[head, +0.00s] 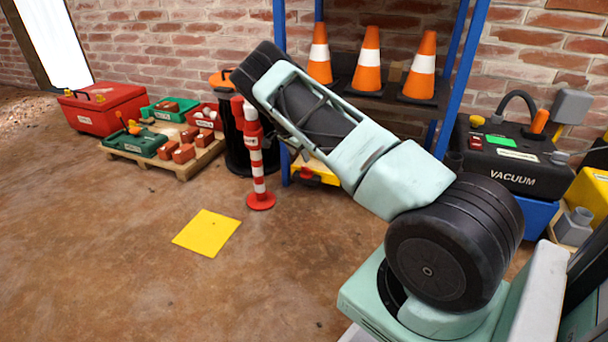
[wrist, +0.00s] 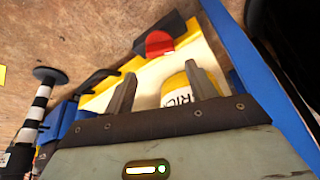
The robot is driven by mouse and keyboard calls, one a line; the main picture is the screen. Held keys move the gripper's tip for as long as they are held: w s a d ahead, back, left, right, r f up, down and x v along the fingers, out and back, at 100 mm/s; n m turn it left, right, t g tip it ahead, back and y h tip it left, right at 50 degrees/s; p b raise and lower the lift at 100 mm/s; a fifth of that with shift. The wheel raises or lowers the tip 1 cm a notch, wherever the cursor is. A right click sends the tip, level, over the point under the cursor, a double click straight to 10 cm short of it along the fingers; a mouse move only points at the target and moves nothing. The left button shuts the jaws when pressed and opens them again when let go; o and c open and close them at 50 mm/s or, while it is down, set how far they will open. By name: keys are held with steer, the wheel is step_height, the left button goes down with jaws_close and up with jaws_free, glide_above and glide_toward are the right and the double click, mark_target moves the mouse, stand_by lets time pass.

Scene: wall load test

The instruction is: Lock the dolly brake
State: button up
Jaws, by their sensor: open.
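My gripper (wrist: 160,69) is open, its two fingers apart with nothing visibly held between them. In the wrist view, beyond the fingers is a pale yellow platform that looks like the dolly (wrist: 205,52), with a red round piece (wrist: 159,43) on a dark mount at its far edge. I cannot tell for sure that the red piece is the brake. A yellow cylinder (wrist: 176,91) with partly hidden lettering shows between the fingers.
A blue rack (head: 460,80) holding orange cones (head: 367,62) stands behind my arm; its blue post (wrist: 232,45) is close at right in the wrist view. A red-white post (head: 257,165) stands left of the dolly. A vacuum (head: 510,160) is at right. Floor in front is open.

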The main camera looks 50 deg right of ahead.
mark_target(306, 168)
steer(key=b+x, duration=0.4)
steer(key=x, duration=0.4)
steer(key=shift+f, duration=0.15)
steer(key=c, duration=0.7)
